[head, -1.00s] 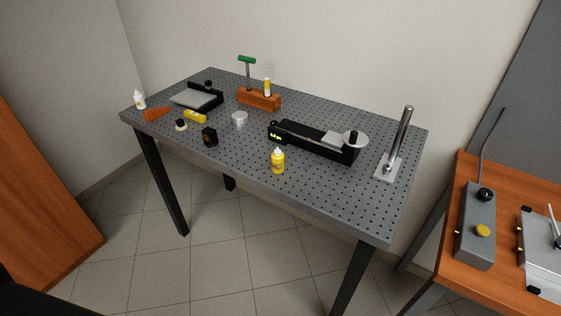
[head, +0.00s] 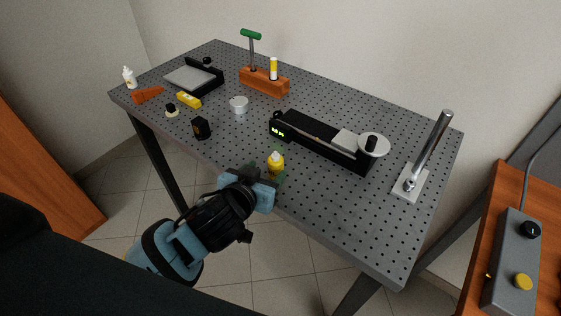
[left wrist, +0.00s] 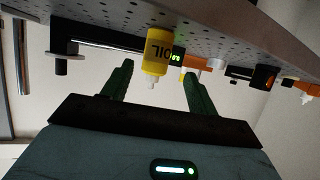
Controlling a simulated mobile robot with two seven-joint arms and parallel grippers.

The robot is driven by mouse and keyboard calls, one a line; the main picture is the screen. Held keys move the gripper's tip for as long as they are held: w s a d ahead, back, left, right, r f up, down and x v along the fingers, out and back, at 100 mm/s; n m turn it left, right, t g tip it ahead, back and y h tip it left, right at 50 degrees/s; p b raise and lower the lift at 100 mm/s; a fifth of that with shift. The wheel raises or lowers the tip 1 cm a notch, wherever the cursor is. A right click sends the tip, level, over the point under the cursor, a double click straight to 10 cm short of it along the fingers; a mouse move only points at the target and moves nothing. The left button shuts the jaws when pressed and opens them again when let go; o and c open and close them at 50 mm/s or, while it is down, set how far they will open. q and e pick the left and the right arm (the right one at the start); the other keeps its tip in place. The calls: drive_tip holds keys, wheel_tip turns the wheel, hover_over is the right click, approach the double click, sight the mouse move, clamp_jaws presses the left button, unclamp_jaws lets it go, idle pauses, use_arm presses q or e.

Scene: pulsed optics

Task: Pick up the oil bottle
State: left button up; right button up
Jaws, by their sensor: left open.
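The yellow oil bottle (head: 276,163) stands upright near the front edge of the perforated table (head: 330,215), with a pale nozzle on top. In the left wrist view the oil bottle (left wrist: 158,52) hangs upside down in the picture, its OIL label readable inverted. My left gripper (head: 266,172) has come in at the front edge, close to the bottle. In the left wrist view its dark green fingers (left wrist: 158,70) are apart, with the bottle ahead between their tips and nothing gripped. Its body hides part of the table's front edge. My right gripper is not in view.
Behind the bottle lies a black device with a green display (head: 320,140). A black block (head: 201,128), a metal cup (head: 239,104) and a white bottle (head: 129,77) stand to the left. A metal post (head: 431,152) stands at right. The table's front right is clear.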

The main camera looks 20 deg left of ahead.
sight(271, 166)
use_arm(q)
drive_tip(key=shift+x, duration=1.05)
drive_tip(key=shift+w+d, duration=0.15)
drive_tip(key=shift+w, duration=0.4)
drive_tip(key=x, duration=0.4)
drive_tip(key=shift+d+r, duration=0.1)
drive_tip(key=shift+d, duration=0.1)
drive_tip(key=c, duration=1.2)
drive_tip(key=shift+o, duration=0.2)
drive_tip(key=shift+r, duration=0.15)
